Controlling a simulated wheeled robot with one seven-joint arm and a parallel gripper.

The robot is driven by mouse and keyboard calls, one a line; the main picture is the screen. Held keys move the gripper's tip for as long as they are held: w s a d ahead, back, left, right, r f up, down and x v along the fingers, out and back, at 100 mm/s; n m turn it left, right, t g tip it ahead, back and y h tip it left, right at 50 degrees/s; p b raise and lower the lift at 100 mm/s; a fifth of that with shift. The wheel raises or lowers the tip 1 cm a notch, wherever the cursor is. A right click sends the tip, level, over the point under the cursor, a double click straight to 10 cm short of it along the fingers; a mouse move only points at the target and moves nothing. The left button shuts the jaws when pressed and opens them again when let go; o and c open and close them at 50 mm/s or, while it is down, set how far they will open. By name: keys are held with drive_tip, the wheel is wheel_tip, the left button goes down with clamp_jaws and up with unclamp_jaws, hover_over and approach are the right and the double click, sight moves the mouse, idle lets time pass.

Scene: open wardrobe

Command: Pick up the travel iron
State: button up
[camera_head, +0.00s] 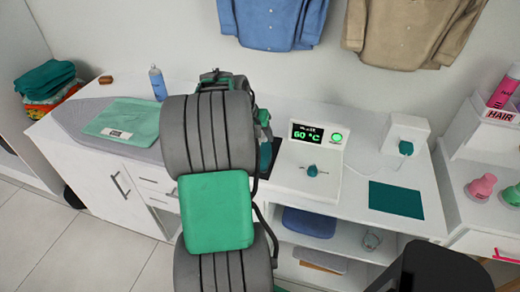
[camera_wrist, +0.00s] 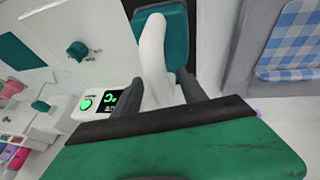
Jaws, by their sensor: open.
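A white, smooth, upright-looking object, which I take to be the travel iron (camera_wrist: 151,50), shows in the wrist view in front of a dark teal pad (camera_wrist: 172,25). My gripper (camera_wrist: 159,80) is open, with one dark finger on each side of the iron's lower visible part. I cannot tell whether either finger touches it. The iron's lower end is hidden behind my gripper body.
A white control unit (camera_head: 308,170) with a green display and teal knob stands right of the pad. A teal mat (camera_head: 397,199) lies at right. Shirts hang behind.

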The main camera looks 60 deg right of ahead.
drive_tip(key=shift+f, duration=0.2)
clamp_jaws()
idle(0.4)
drive_tip(key=shift+r, duration=0.15)
